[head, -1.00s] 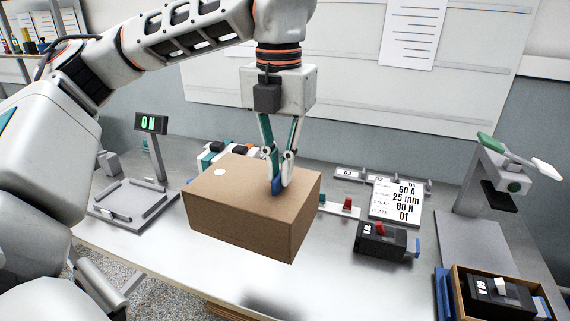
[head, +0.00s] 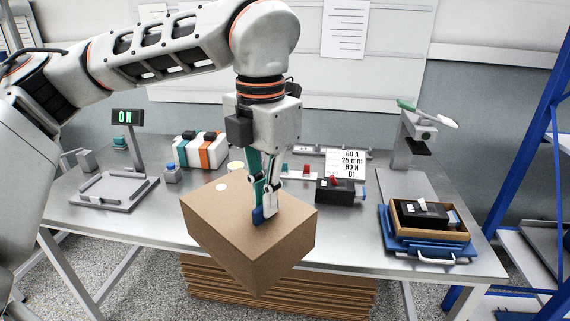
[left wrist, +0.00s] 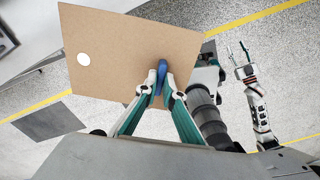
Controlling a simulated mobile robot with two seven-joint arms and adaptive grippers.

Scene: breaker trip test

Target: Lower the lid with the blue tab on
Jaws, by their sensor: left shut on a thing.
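My left gripper (head: 266,208) is shut on the blue tab (head: 258,216) on top of a brown, box-shaped lid (head: 225,228). The lid hangs in the air, its lower corner overlapping the table's front edge in the head view. A white round spot is on its top. In the left wrist view, the lid (left wrist: 120,50) and blue tab (left wrist: 162,75) show with floor around them. My right gripper (left wrist: 236,48) shows there to the right, open and empty, apart from the lid. The lid's underside is hidden.
At the table's (head: 340,250) right end, an open brown box (head: 437,237) holding a black breaker sits on a blue tray (head: 405,247). Another black breaker (head: 337,191) stands mid-table, left of a grey press (head: 402,150). A scale-like stand (head: 100,190) reading ON is left. A blue rack (head: 540,170) stands right.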

